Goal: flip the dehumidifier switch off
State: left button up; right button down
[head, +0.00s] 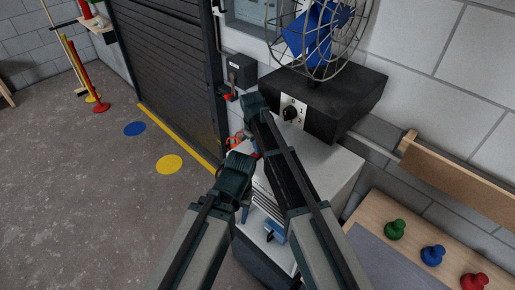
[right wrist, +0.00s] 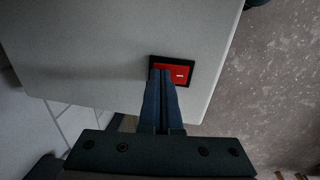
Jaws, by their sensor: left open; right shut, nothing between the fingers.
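The dehumidifier (head: 328,168) is a pale, boxy cabinet below the fan in the head view. Its top, with a red rocker switch (right wrist: 180,73) in a black frame, fills much of the right wrist view. The rocker has a small white mark on its right side. My right gripper (right wrist: 161,76) is shut and empty; its blue fingertips overlap the left part of the switch. I cannot tell whether they touch it. In the head view my right gripper (head: 256,104) hides the switch. My left gripper (head: 237,168) is open, lower and nearer, beside the cabinet.
A caged fan (head: 318,38) stands on a black box with a knob (head: 291,113). A dark wall box (head: 240,70) hangs by the shutter (head: 165,65). A bench (head: 365,210) with green, blue and red knobs is at right. The floor at left is mostly clear.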

jog(key=shift+f, duration=0.1)
jog(key=shift+s, duration=0.15)
jog(key=shift+s+a, duration=0.35)
jog(key=shift+a, duration=0.1)
jog(key=shift+s+a, duration=0.1)
jog(key=shift+a, duration=0.1)
jog(key=shift+d, duration=0.1)
jog(key=shift+r+p, duration=0.25)
jog(key=shift+p, duration=0.1)
